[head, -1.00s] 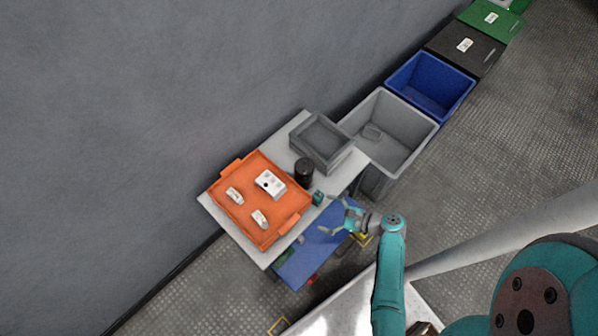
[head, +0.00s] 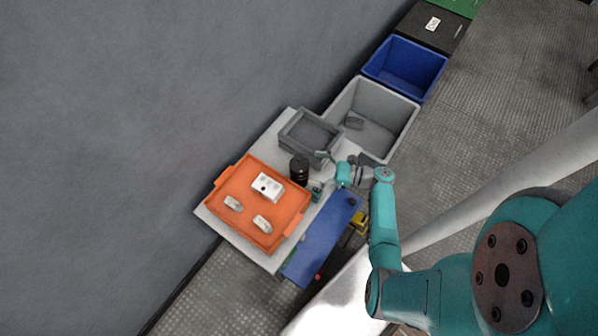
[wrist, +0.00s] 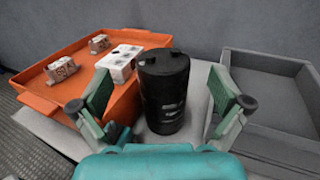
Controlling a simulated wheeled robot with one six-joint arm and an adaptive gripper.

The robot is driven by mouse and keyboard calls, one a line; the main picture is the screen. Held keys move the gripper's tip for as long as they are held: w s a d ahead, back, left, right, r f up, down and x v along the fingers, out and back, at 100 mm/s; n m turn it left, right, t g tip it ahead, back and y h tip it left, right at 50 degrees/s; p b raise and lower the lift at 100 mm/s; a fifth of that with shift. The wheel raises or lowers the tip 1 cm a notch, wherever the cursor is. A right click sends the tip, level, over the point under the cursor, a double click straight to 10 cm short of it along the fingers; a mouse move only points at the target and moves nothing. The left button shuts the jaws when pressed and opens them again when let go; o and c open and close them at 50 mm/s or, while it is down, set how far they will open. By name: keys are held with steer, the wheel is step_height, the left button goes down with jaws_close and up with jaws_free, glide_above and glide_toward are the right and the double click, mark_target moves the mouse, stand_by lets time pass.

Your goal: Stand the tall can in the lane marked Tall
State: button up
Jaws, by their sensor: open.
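A black can (head: 299,172) stands upright on the pale tabletop, right of an orange tray (head: 228,180). It also shows in the wrist view (wrist: 164,92), centred between my fingers, with small pale markings on its side. My gripper (head: 320,172) is open and empty at the can's right side in the head view. In the wrist view one finger is on each side of the can, with visible gaps; the can appears ahead of the fingertips. I can make out no lane marked Tall in either view.
The orange tray holds a white block (head: 267,187) and two smaller labelled blocks. A grey bin (head: 309,130) stands behind the can. A larger grey bin (head: 395,125) and a blue bin (head: 405,68) lie beyond. A blue surface (head: 322,238) adjoins the table in front.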

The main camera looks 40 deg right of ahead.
mark_target(299, 164)
steer(key=shift+f+x, duration=0.15)
steer(key=shift+x, duration=1.2)
steer(key=shift+f+x, duration=0.15)
steer(key=shift+x, duration=1.2)
steer(key=shift+d, duration=0.2)
steer(key=shift+w+r, duration=0.1)
steer(key=c, duration=1.9)
